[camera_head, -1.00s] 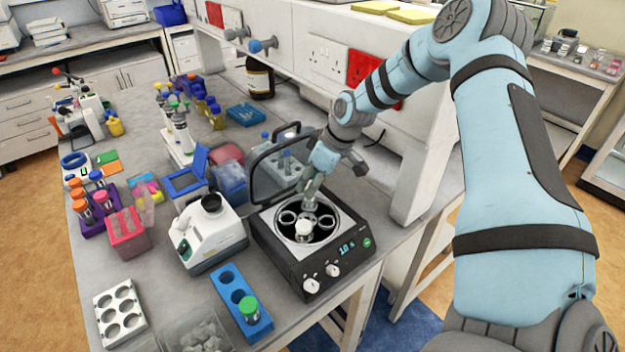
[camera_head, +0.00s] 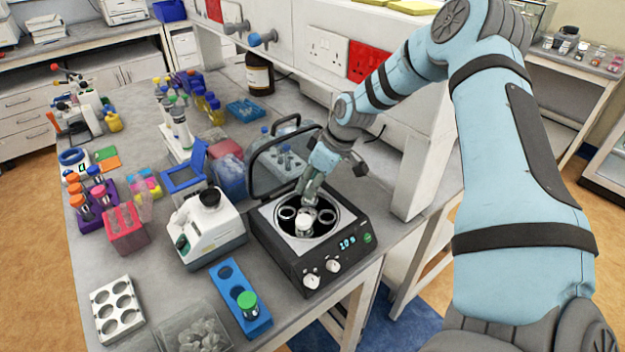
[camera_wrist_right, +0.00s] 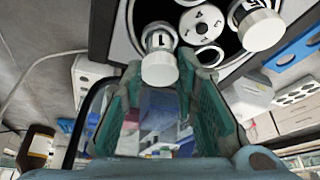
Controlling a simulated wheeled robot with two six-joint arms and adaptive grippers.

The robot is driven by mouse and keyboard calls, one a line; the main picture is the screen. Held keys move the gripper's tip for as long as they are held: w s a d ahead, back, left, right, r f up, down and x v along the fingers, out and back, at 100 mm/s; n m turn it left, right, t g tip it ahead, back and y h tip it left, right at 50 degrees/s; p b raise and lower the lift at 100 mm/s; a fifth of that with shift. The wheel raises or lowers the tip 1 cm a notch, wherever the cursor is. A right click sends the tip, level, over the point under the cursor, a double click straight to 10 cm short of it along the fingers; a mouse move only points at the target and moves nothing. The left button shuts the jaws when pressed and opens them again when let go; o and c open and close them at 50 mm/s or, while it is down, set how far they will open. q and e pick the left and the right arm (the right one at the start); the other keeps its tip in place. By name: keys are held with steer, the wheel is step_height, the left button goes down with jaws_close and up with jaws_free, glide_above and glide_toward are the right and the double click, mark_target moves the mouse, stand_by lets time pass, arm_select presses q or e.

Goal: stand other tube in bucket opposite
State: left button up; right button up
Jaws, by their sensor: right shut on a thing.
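The black centrifuge (camera_head: 312,262) stands open, its lid (camera_head: 277,175) raised behind it. One white-capped tube (camera_head: 304,226) sits in the near bucket of the rotor; it also shows in the wrist view (camera_wrist_right: 260,26). My right gripper (camera_head: 311,198) reaches down over the far side of the rotor. In the wrist view its teal fingers (camera_wrist_right: 160,84) are shut on a second white-capped tube (camera_wrist_right: 159,68). This tube lines up with the bucket across the hub (camera_wrist_right: 201,22) from the first; how deep it sits I cannot tell. My left gripper is not in view.
A blue rack (camera_head: 229,272) with a green-capped tube (camera_head: 248,304) stands front left of the centrifuge. A white instrument (camera_head: 208,228) is close on its left. A white holder (camera_head: 117,310) and a clear box (camera_head: 190,336) stand at the front. The wall panel (camera_head: 419,160) rises at right.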

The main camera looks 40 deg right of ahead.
steer(key=shift+f+b, duration=0.4)
steer(key=shift+f, duration=0.2)
steer(key=o, duration=1)
steer(key=shift+r, duration=0.35)
steer(key=v, duration=1.1)
steer(key=shift+s, duration=0.2)
steer(key=shift+d+r, duration=0.1)
steer(key=shift+d, duration=0.05)
